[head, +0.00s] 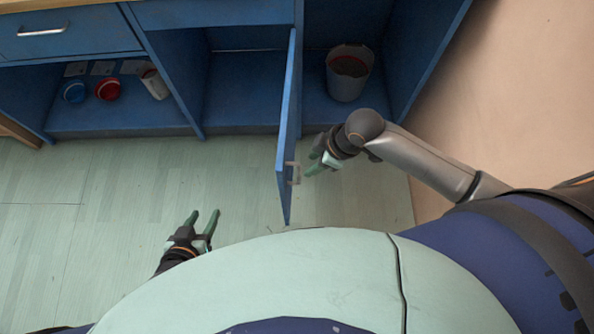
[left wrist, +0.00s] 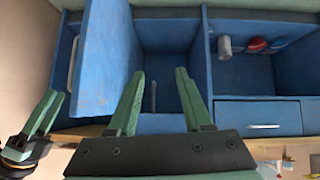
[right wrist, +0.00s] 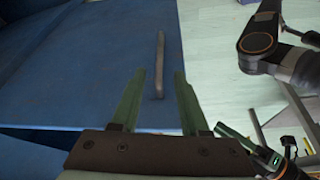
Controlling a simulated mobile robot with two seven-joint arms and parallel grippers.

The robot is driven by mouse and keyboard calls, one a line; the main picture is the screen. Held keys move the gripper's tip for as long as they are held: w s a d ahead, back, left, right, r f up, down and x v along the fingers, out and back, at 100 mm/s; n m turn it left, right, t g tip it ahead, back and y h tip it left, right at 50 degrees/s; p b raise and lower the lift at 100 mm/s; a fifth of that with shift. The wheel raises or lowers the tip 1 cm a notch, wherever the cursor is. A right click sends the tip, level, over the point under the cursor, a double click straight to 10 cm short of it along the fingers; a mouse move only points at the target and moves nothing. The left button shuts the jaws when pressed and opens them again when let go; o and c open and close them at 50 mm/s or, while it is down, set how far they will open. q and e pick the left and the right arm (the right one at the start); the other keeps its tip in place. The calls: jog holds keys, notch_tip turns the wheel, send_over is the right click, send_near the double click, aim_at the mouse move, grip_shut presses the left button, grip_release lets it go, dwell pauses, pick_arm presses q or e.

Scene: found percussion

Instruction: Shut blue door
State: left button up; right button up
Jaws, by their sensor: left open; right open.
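The blue door (head: 288,120) stands swung open, nearly edge-on in the head view and jutting out from the cabinet. Its grey bar handle (head: 294,173) is on the right face near the free end. My right gripper (head: 312,164) is open, just right of the handle. In the right wrist view, the handle (right wrist: 160,55) lies before and between the open fingers, against the door's face (right wrist: 100,65); contact cannot be told. My left gripper (head: 205,217) is open and empty above the floor, left of the door. The left wrist view shows the door (left wrist: 104,60) ahead to its left.
The blue cabinet (head: 200,133) runs along the back. A bucket (head: 348,72) stands in the right compartment. A blue cup (head: 73,92), red cup (head: 107,89) and white can (head: 154,84) sit in the left one. A wall (head: 500,110) bounds the right. Floor left of the door is clear.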

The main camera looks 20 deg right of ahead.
aim_at(299, 173)
jog(key=b+x, duration=0.2)
jog(key=x, duration=0.7)
jog(key=shift+a+f, duration=0.1)
jog(key=shift+w, duration=0.1)
jog(key=shift+c, duration=0.4)
grip_shut()
dwell(0.6)
